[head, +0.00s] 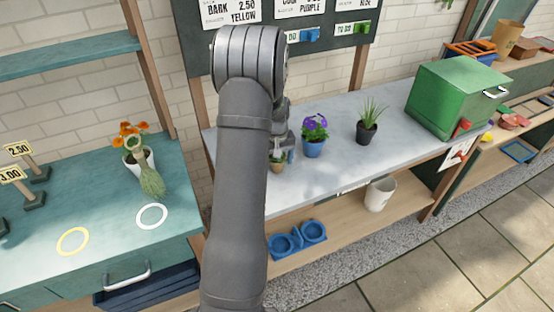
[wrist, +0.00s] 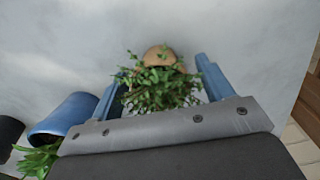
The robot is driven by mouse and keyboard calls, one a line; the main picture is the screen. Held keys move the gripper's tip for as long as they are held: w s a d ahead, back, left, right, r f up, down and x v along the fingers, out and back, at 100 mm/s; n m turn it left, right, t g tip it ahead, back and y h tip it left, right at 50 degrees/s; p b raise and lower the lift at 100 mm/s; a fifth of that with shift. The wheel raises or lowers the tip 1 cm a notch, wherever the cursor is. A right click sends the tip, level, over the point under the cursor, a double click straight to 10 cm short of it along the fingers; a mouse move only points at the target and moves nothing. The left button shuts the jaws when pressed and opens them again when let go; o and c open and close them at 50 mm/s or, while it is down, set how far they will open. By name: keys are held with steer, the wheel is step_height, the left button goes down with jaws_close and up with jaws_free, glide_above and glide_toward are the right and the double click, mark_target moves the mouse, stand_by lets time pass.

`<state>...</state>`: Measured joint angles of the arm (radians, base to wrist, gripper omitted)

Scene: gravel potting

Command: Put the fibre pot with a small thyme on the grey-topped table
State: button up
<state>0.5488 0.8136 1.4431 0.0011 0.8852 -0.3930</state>
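The fibre pot (head: 277,167), small and brown, is on the grey-topped table (head: 340,154), just right of my arm in the head view. It is partly hidden by my gripper (head: 284,148). In the wrist view the pot's brown wall (wrist: 160,52) shows behind the leafy green thyme (wrist: 158,88). My gripper's blue fingers (wrist: 162,70) are apart, one on each side of the plant, with gaps between them and the pot. The pot looks upright; its base contact is hidden.
A blue pot with purple flowers (head: 314,148) stands close to the right, and a dark pot with a grassy plant (head: 367,132) beyond it. A green box (head: 455,95) fills the table's right end. A teal table (head: 110,225) stands left.

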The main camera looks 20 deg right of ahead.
step_height(320, 180, up, 12)
steer(key=shift+r, duration=0.15)
stand_by(0.5)
step_height(320, 180, down, 13)
steer(key=shift+r, duration=2.2)
